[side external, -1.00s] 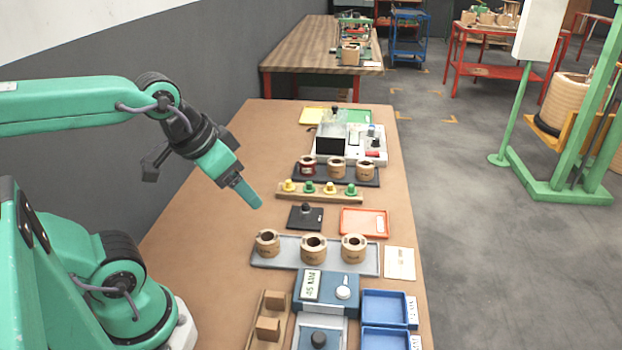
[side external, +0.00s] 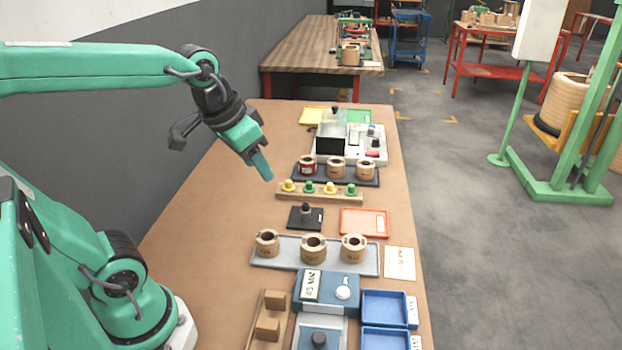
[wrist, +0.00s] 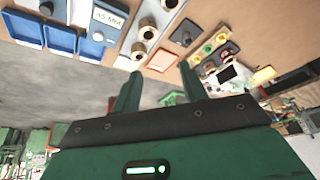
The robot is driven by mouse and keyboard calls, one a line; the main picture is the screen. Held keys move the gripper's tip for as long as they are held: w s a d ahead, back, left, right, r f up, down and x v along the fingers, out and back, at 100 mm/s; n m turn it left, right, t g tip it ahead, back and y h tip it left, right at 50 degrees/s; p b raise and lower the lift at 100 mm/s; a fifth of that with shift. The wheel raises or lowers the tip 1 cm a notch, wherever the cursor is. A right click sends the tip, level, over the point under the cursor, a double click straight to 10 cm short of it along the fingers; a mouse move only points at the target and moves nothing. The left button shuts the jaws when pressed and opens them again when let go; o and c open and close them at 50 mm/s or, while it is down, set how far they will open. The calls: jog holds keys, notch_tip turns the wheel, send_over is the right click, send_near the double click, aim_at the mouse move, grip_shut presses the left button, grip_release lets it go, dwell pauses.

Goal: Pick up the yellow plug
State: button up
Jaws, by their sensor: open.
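A wooden strip (side external: 282,197) holds a row of plugs, yellow and green by turns. One yellow plug (side external: 289,185) stands at the strip's left end and another yellow plug (side external: 330,188) is third from the left. Beside them are a green plug (side external: 310,187) and one more green plug (side external: 350,190). My gripper (side external: 266,172) is above and a little left of the strip, pointing down at a slant, touching nothing. In the wrist view my gripper (wrist: 158,76) has its two fingers apart with nothing between them; the plugs are small at upper right.
Behind the strip, a black tray (side external: 350,180) holds coils. In front are a black block (side external: 306,217), a red-orange tray (side external: 364,223) and a grey tray (side external: 262,258) with coils. A white test unit (side external: 375,150) stands farther back. The table's left side is bare.

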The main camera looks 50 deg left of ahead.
jog(key=w+a+g, duration=0.1)
jog(key=w+a, duration=0.4)
jog(key=w, duration=0.3)
jog(key=g, duration=0.4)
send_near(288, 181)
jog(key=shift+s+f, duration=0.1)
jog(key=shift+s, duration=0.05)
jog(key=shift+a+f, duration=0.2)
jog(key=shift+f, duration=0.15)
jog(key=shift+f, duration=1.3)
jog(key=shift+f, duration=0.1)
jog(key=shift+f, duration=2.5)
